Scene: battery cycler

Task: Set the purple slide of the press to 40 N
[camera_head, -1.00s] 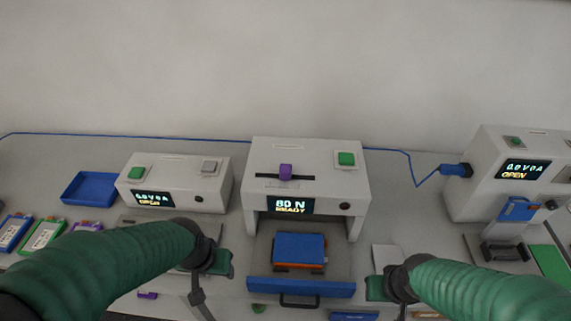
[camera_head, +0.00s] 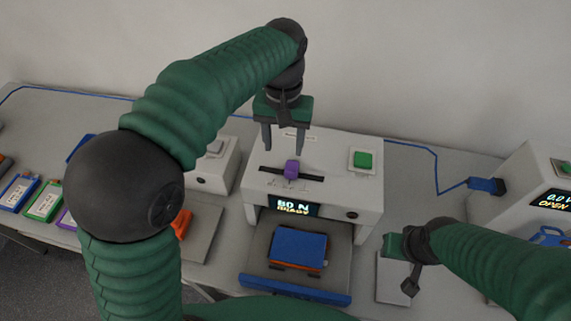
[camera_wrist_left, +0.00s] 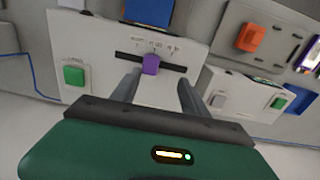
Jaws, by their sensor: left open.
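The purple slide (camera_head: 291,168) stands near the middle of a black slot on top of the white press (camera_head: 340,185). The press display (camera_head: 298,208) reads 80 N, READY. My left gripper (camera_head: 284,147) points down, open and empty, above and behind the slide. In the left wrist view the slide (camera_wrist_left: 150,64) appears beyond and between the open fingers (camera_wrist_left: 157,85), apart from them. Small scale marks line the slot there, too small to read. My right gripper (camera_head: 397,248) is low, right of the press; its fingers are not clear.
A green button (camera_head: 363,159) is on the press top, right of the slot. The press drawer (camera_head: 295,290) is out with a blue-topped block (camera_head: 299,248) on it. A white device with a grey button (camera_head: 216,147) stands left, partly behind my left arm.

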